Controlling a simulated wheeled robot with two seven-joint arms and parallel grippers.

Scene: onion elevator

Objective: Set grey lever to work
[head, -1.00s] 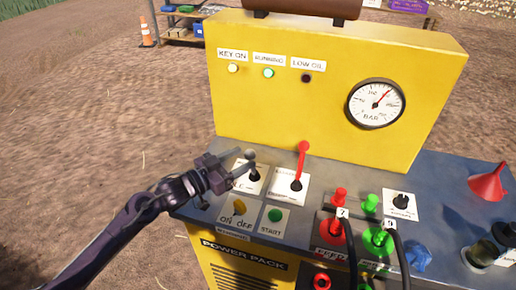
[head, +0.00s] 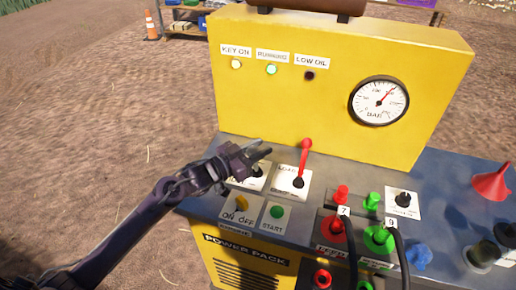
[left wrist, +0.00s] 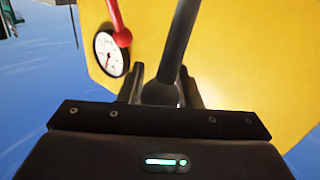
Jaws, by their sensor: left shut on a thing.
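The grey lever stands on a white plate (head: 250,183) on the panel, left of the red lever (head: 304,160). In the head view my left gripper (head: 262,151) covers most of it, and only its dark base (head: 258,172) shows. In the left wrist view the grey lever (left wrist: 181,40) runs down from the top to a round end between the fingers of my left gripper (left wrist: 160,92). The gripper is shut on this lever. My right gripper is in neither current view.
The red lever rises close to the right of my fingers. A yellow panel (head: 330,130) with lamps and a pressure gauge (head: 379,100) stands behind. The yellow switch (head: 241,202) and green start button (head: 277,213) lie in front. Hoses and couplings fill the right side.

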